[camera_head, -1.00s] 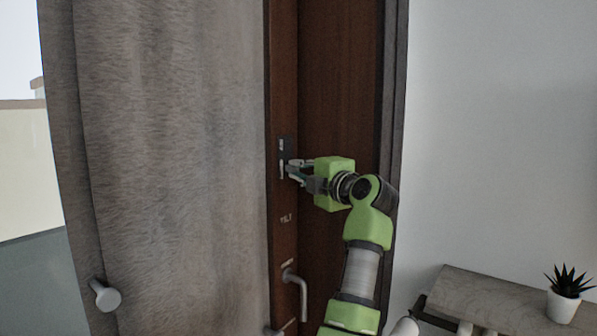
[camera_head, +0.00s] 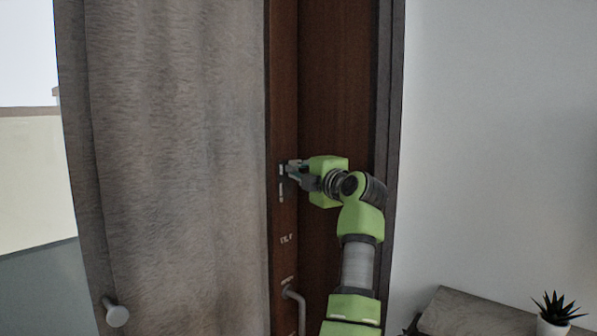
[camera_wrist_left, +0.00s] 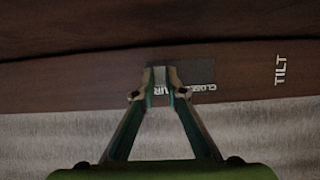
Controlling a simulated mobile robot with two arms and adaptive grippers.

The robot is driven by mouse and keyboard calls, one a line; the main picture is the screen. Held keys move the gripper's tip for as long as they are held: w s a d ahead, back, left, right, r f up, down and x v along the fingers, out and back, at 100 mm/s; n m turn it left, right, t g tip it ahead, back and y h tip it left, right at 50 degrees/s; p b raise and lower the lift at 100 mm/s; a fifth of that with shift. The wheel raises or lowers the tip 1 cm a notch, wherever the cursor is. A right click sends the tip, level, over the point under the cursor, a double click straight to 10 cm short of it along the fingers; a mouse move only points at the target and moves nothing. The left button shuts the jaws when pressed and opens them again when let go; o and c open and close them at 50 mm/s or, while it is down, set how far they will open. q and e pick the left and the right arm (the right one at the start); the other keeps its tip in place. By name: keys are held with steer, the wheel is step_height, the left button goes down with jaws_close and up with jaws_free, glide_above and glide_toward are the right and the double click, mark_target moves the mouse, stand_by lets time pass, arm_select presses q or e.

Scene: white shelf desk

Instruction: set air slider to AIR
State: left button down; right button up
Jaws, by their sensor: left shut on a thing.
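The air slider sits on a dark plate (camera_head: 282,187) on the brown wooden frame, with a light slot below my fingers in the head view. My left gripper (camera_head: 290,168) is shut at the upper part of this plate. In the left wrist view its two fingertips (camera_wrist_left: 159,94) close around the small light slider knob (camera_wrist_left: 160,75). The grey plate (camera_wrist_left: 200,71) extends to the right of the knob. Lettering (camera_wrist_left: 190,90) beside the fingers seems to read CLOSE and AIR, partly covered by a finger. My right gripper is out of view.
TILT lettering (camera_wrist_left: 280,69) is to the right in the wrist view. A grey bent handle (camera_head: 297,308) sits lower on the frame.

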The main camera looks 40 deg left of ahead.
arm_select(q)
steer(key=c, duration=2.1)
jaws_free()
steer(key=shift+r, duration=0.35)
steer(key=shift+o, duration=0.3)
steer(key=shift+a+f, duration=0.15)
steer(key=shift+f, duration=0.05)
steer(key=v, duration=0.7)
steer(key=shift+d, duration=0.3)
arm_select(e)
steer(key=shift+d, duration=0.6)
arm_select(q)
steer(key=shift+a, duration=0.1)
steer(key=shift+s, duration=0.1)
